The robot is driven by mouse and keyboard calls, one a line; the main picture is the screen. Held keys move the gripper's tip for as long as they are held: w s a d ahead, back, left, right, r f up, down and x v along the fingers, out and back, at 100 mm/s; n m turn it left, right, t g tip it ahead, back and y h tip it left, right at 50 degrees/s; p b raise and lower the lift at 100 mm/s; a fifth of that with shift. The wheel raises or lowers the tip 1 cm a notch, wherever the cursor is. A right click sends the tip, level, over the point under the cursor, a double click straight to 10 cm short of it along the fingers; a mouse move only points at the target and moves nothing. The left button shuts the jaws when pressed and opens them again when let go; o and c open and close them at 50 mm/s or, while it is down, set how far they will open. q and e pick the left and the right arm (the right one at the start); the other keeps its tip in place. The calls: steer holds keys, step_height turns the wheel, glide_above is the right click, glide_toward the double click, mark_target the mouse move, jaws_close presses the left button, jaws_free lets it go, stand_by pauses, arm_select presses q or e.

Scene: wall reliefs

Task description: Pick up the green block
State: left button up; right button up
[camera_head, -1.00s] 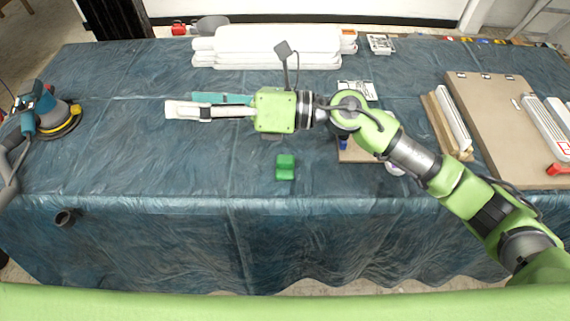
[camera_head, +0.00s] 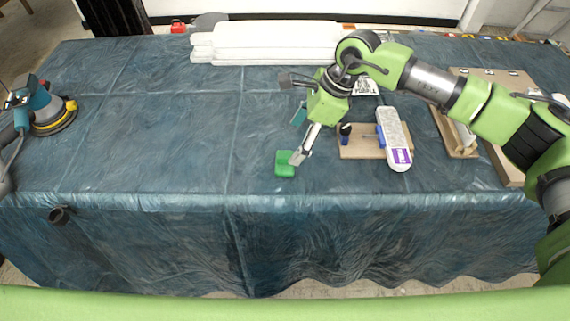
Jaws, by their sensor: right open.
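The green block (camera_head: 284,168) sits on the blue cloth-covered table (camera_head: 180,150), near its front edge and around the middle of the view. My right gripper (camera_head: 297,160) points down and to the left, with its fingertips at the block's upper right side. It is open. The fingertips overlap the block's right edge in the picture, and I cannot tell whether they touch it.
A wooden board (camera_head: 360,150) with a white and purple item (camera_head: 394,140) lies right of the gripper. White stacked panels (camera_head: 270,45) lie at the back. A sander (camera_head: 50,110) stands at the far left. The cloth left of the block is clear.

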mark_target(287, 154)
steer(key=x, duration=0.2)
steer(key=shift+a+f, duration=0.15)
steer(key=shift+f, duration=0.05)
steer(key=shift+s+a+f+b, duration=0.15)
steer(key=shift+a+f+b, duration=0.15)
steer(key=shift+f, duration=0.25)
steer(key=b+x, duration=0.1)
steer(key=x, duration=0.3)
steer(key=shift+s, duration=0.15)
arm_select(q)
step_height(287, 154, down, 2)
steer(key=shift+f, duration=0.25)
arm_select(e)
steer(key=c, duration=1.2)
